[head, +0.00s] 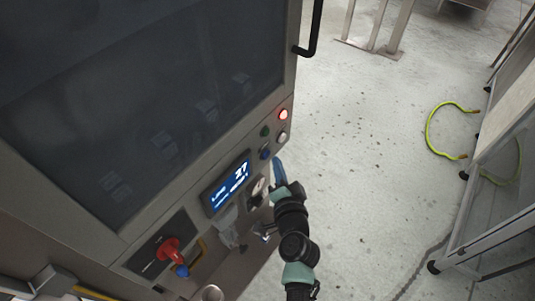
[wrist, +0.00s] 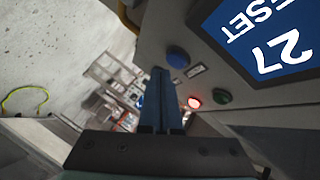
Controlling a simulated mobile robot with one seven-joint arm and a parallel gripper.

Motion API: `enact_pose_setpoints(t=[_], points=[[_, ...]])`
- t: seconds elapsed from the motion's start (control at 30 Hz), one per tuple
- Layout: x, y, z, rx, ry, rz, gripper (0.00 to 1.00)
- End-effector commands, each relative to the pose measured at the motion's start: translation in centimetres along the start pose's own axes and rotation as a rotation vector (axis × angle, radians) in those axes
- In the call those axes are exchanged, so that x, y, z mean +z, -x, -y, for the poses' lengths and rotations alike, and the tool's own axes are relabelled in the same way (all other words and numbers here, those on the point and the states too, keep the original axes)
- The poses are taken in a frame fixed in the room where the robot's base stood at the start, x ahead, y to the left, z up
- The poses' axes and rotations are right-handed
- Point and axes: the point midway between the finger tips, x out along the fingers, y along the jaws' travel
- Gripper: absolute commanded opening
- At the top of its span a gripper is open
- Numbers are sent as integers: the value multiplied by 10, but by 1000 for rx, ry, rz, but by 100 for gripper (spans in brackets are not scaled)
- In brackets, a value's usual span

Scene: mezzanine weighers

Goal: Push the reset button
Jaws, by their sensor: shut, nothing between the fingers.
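The machine's control panel carries a blue button (head: 265,153), a green button (head: 265,131), a lit red button (head: 283,114) and a white button (head: 282,137). No button label is legible, so I cannot tell which is reset by lettering. My gripper (head: 278,163) is shut and empty, its blue fingers just below the white and blue buttons in the head view. The green (wrist: 222,97) and red (wrist: 193,102) buttons also show; the white one is not visible there.
A lit blue display (head: 228,184) reads "27" and, in the wrist view, "RESET". A red rotary switch (head: 168,249) sits lower left on the panel. A black handle (head: 310,30) juts from the machine. Speckled floor to the right is open, with a yellow-green hose (head: 430,130).

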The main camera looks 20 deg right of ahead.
Motion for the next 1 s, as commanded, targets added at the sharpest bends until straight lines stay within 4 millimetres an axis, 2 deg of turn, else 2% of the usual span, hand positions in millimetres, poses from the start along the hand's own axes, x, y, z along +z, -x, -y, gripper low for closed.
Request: enact_pose_setpoints(t=[1.0], points=[[4, -6, 5, 0, 0, 0, 0]])
